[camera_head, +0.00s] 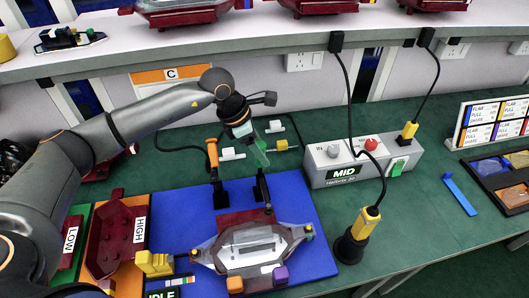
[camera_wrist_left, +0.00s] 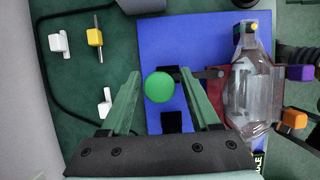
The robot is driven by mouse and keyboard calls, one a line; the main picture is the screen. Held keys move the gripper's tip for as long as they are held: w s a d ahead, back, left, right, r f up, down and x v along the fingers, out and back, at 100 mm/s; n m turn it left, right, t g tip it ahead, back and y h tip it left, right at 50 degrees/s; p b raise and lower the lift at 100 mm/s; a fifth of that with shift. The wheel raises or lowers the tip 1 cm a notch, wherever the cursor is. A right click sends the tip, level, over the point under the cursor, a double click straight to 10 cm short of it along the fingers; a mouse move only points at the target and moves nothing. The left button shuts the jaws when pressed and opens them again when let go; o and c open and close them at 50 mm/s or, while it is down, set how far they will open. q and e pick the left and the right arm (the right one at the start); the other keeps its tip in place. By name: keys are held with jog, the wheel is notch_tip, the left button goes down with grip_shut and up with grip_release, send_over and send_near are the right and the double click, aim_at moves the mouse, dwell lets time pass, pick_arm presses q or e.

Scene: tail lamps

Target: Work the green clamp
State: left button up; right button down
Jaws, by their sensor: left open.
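The green clamp shows in the left wrist view as a round green knob (camera_wrist_left: 159,87) with a black arm reaching right toward the lamp. In the head view its black lower part (camera_head: 262,187) stands on the blue mat (camera_head: 305,215), and its knob is hidden or merges with my green fingers. My left gripper (camera_head: 258,155) is open above the clamp. In the left wrist view its fingers (camera_wrist_left: 164,92) stand either side of the knob, apart from it. A clamp with an orange handle (camera_head: 212,153) stands to the left. The clear tail lamp (camera_head: 250,247) lies in front.
A grey MID tester box (camera_head: 345,165) with cables stands at right. Red trays marked HIGH (camera_head: 118,235) and LOW (camera_head: 70,245) are at left. A raised shelf (camera_head: 180,52) runs behind. White and yellow connectors (camera_head: 281,145) lie behind the mat.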

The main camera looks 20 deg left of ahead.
pick_arm(q)
jog(key=shift+x, duration=1.4)
jog(key=shift+c, duration=0.3)
grip_shut()
jog(key=shift+r, duration=0.1)
